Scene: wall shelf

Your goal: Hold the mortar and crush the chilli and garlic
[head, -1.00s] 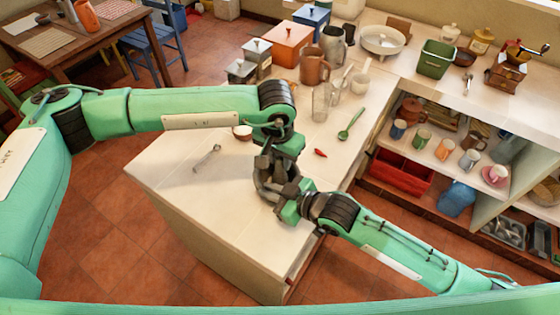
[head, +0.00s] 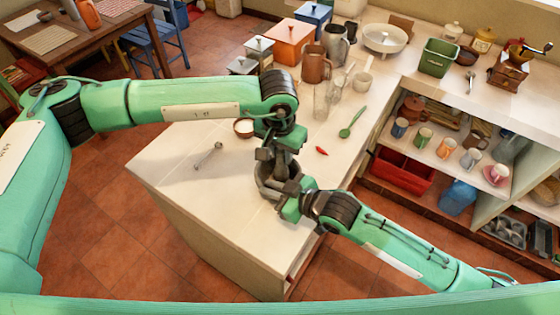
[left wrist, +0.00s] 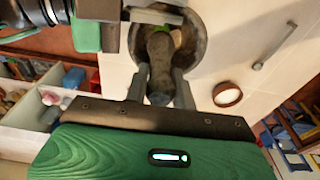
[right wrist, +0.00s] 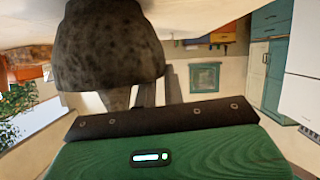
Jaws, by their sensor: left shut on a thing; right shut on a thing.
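The dark stone mortar (head: 268,186) stands on the white counter. Its speckled side fills the upper part of the right wrist view (right wrist: 105,50). My right gripper (head: 289,195) is shut on the mortar at its near right side. My left gripper (head: 276,160) is above the mortar and shut on the stone pestle (left wrist: 159,58), whose end points into the bowl. In the left wrist view, a bit of green (left wrist: 178,36) shows in the bowl beside the pestle. A red chilli (head: 321,151) lies on the counter to the right.
A small bowl of white stuff (head: 244,128) and a metal utensil (head: 209,156) lie left of the mortar. A green spoon (head: 351,121), glasses (head: 321,101) and a brown jug (head: 315,65) stand or lie farther back. The counter's front left is clear.

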